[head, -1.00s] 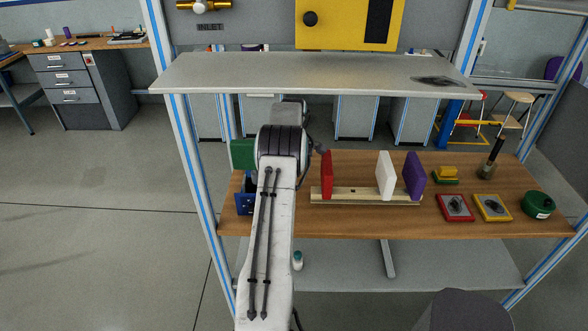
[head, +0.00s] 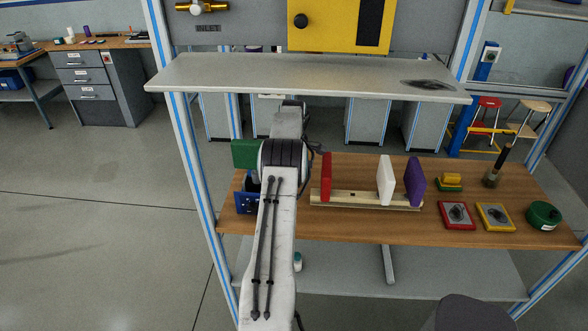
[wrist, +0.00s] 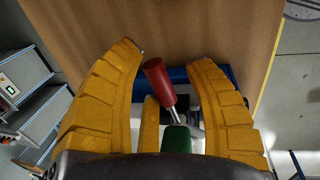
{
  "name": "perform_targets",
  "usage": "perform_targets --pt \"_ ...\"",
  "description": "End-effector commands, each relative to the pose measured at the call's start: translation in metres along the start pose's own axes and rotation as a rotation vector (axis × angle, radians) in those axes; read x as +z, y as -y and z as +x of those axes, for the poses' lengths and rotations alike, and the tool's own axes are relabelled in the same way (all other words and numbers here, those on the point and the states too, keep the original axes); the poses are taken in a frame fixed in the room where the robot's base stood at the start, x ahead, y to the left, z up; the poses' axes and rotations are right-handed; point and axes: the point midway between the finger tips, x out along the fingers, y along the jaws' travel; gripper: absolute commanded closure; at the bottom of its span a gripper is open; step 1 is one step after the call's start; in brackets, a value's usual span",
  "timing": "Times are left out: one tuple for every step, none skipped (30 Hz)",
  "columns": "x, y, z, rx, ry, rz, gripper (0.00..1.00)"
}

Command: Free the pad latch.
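In the wrist view a red-handled lever (wrist: 164,82), likely the pad latch, stands tilted over a blue bracket (wrist: 178,75). A metal shank runs from the red handle down towards a green part (wrist: 176,138). My gripper (wrist: 171,57) is open. Its two yellow fingers stand on either side of the red handle, with a gap on both sides. A short yellow bar (wrist: 150,125) stands left of the shank; I cannot tell what it belongs to. In the head view the blue bracket (head: 246,197) and a green block (head: 245,153) show left of my arm, which hides the gripper and red handle.
A wooden rack (head: 345,198) holds a red (head: 326,177), a white (head: 385,180) and a purple panel (head: 414,181) right of my arm. A grey shelf (head: 300,75) spans above the wooden bench (head: 340,228). Small items lie at the bench's right.

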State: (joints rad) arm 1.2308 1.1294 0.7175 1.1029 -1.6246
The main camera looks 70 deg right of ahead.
Motion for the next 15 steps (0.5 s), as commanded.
perform_targets --pt "-0.001 0.0 -0.001 0.0 0.0 -0.001 0.47" --pt "-0.001 0.0 -0.001 0.001 0.0 -0.001 0.45" --pt "-0.001 0.0 -0.001 0.001 0.0 -0.001 0.45" --pt "-0.001 -0.001 -0.001 0.001 0.0 -0.001 0.45" --pt "-0.001 -0.001 -0.001 0.001 0.0 -0.001 0.45" --pt "-0.001 -0.001 -0.002 0.002 0.0 -0.001 0.45" --pt "-0.001 -0.001 -0.002 0.002 0.0 -0.001 0.45" --pt "-0.001 -0.001 -0.002 0.002 0.0 -0.001 0.45" --pt "-0.001 -0.001 -0.002 0.002 0.0 -0.001 0.45" --pt "-0.001 -0.001 -0.002 0.003 0.0 -0.001 0.45" --pt "-0.001 -0.001 -0.003 0.003 0.0 -0.001 0.45" --pt "-0.001 -0.001 -0.005 0.004 0.0 -0.001 0.45" --pt "-0.001 -0.001 -0.007 0.004 0.0 -0.001 0.45" --pt "-0.001 -0.002 -0.009 0.005 0.0 -0.001 0.45" --pt "-0.001 -0.002 -0.013 0.006 0.0 -0.001 0.45"
